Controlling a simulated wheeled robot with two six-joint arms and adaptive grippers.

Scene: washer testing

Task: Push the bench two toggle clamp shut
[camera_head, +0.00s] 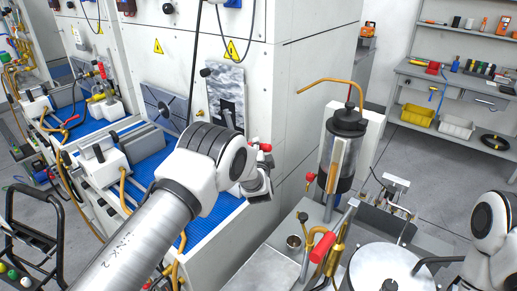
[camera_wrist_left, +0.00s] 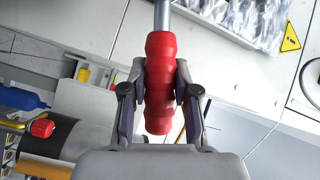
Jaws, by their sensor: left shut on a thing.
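A red ribbed handle (camera_wrist_left: 160,60) on a grey metal rod fills the middle of the left wrist view; it appears to be the toggle clamp's lever. My left gripper (camera_wrist_left: 161,88) is shut on it, one finger on each side. In the head view my left gripper (camera_head: 258,184) is at the right end of the blue-matted bench (camera_head: 215,215), mostly hidden by my wrist. A small red tip (camera_head: 265,147) shows just above it. The clamp's base and arm are hidden behind my wrist, so I cannot tell its angle.
A dark cylindrical tank (camera_head: 347,125) with a bent orange pipe stands right of my left gripper. A red-handled valve (camera_head: 323,247) and a round steel lid (camera_head: 385,268) are in front. A white cabinet wall (camera_head: 295,100) rises behind.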

